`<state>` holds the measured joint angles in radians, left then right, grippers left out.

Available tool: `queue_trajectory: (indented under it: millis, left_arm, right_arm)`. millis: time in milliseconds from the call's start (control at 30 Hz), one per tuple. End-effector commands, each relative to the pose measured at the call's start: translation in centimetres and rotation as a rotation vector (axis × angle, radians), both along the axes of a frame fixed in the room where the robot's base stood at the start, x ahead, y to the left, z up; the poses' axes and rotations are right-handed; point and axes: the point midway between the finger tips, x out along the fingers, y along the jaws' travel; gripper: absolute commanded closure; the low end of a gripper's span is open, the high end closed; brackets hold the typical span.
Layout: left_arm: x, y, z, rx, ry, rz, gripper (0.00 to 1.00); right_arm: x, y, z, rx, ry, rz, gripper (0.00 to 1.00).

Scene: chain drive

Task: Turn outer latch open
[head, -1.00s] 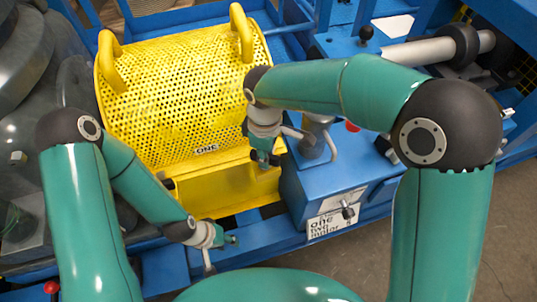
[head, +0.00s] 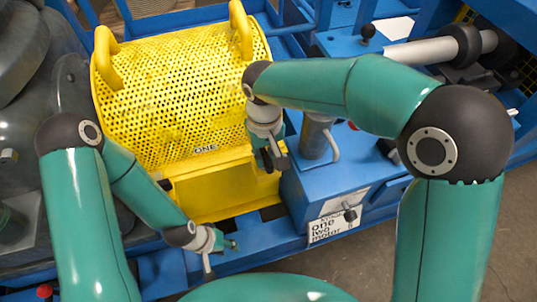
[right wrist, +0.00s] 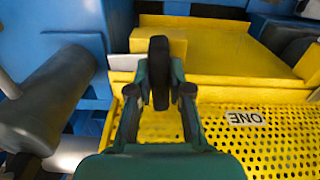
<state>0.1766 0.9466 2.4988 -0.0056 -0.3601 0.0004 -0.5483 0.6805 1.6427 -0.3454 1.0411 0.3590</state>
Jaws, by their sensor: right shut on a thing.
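The yellow perforated guard (head: 175,100), labelled ONE, has two handles and fills the middle of the head view. The outer latch, a dark rounded bar, stands between my right gripper's fingers in the right wrist view (right wrist: 159,73). It is at the right front corner of the guard, partly hidden by the fingers. My right gripper (head: 270,158) is shut on this latch; its fingers also show in the right wrist view (right wrist: 158,100). My left gripper (head: 229,244) is low in front of the guard, apart from it; its jaws are too small to read.
A blue box (head: 330,190) with a grey cylinder and a label plate stands right of the guard. A blue frame rail (head: 265,240) runs along the front. A second dark fitting (right wrist: 288,38) sits across the yellow base. Bare floor lies at lower right.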

Motion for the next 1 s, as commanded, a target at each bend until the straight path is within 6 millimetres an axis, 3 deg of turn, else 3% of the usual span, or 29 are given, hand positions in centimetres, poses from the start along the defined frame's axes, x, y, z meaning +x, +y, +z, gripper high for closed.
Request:
queue_trajectory:
  millis: [733, 767, 800, 900, 1000]
  left_arm:
    - [0.00, 0.00, -0.21, 0.000, 0.000, 0.000, 0.60]
    - [0.00, 0.00, -0.20, 0.000, 0.000, 0.000, 0.60]
    - [0.00, 0.00, -0.20, 0.000, 0.000, 0.000, 0.60]
    - [0.00, 0.00, -0.21, 0.000, 0.000, 0.000, 0.60]
    - [0.00, -0.01, -0.22, 0.000, 0.000, 0.000, 0.60]
  right_arm:
    - [0.67, -0.01, 0.43, 0.009, -0.021, -0.103, 1.00]
    - [0.67, -0.01, 0.43, 0.010, -0.022, -0.103, 0.76]
    - [0.63, 0.00, 0.41, 0.009, -0.021, -0.103, 0.70]
    - [0.52, -0.01, 0.32, 0.007, -0.017, -0.102, 0.56]
    - [0.42, -0.01, 0.25, 0.006, -0.014, -0.101, 0.56]
